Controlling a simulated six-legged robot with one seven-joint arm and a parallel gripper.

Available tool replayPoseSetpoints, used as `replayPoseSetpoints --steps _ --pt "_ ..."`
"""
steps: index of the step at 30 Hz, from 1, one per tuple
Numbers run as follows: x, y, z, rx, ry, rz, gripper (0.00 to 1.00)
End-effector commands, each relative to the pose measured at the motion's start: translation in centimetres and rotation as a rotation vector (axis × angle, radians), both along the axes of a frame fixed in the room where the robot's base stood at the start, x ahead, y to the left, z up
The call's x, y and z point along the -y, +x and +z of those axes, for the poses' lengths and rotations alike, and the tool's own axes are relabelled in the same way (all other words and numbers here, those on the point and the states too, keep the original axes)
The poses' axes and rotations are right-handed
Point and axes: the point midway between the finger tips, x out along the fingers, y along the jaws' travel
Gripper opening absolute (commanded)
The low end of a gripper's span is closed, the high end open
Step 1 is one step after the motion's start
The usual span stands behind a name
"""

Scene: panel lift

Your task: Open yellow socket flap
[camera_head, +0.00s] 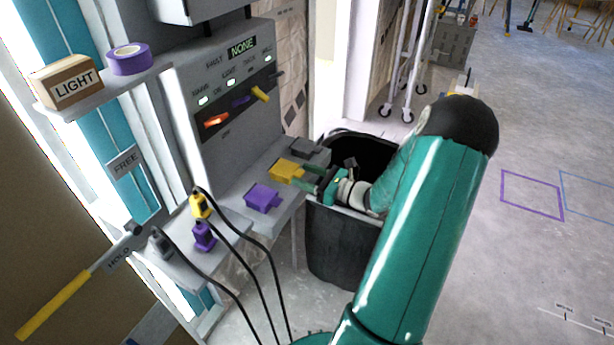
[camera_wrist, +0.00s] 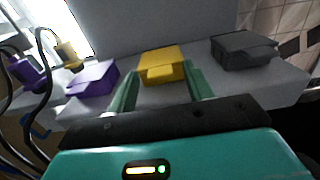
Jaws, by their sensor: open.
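The yellow socket flap (camera_head: 287,170) is closed on the ledge of the grey panel, between a purple flap (camera_head: 263,198) and a dark grey flap (camera_head: 308,149). In the wrist view the yellow flap (camera_wrist: 161,65) lies straight ahead, with its front tab facing me. My gripper (camera_head: 310,178) is open, its green fingers reaching toward the yellow flap from the front. In the wrist view the fingers of my gripper (camera_wrist: 160,88) stand to the left and right of the flap's front. Whether they touch it I cannot tell.
Yellow (camera_head: 199,206), purple (camera_head: 204,237) and grey (camera_head: 161,242) plugs with black cables stand on a shelf at left. A black bin (camera_head: 336,246) stands under my forearm. Panel levers (camera_head: 238,101) sit above the flaps.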

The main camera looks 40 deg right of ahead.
Motion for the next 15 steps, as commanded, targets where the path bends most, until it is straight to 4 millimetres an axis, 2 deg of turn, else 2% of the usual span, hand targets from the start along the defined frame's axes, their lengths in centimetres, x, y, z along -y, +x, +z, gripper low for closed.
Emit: replayPoseSetpoints --steps 6,13,15 --pt "0.01 0.01 0.0 0.0 0.0 0.0 0.49" --pt "0.02 -0.02 0.01 0.0 -0.001 0.0 0.04" --pt "0.02 -0.02 0.01 0.0 -0.001 0.0 0.0"
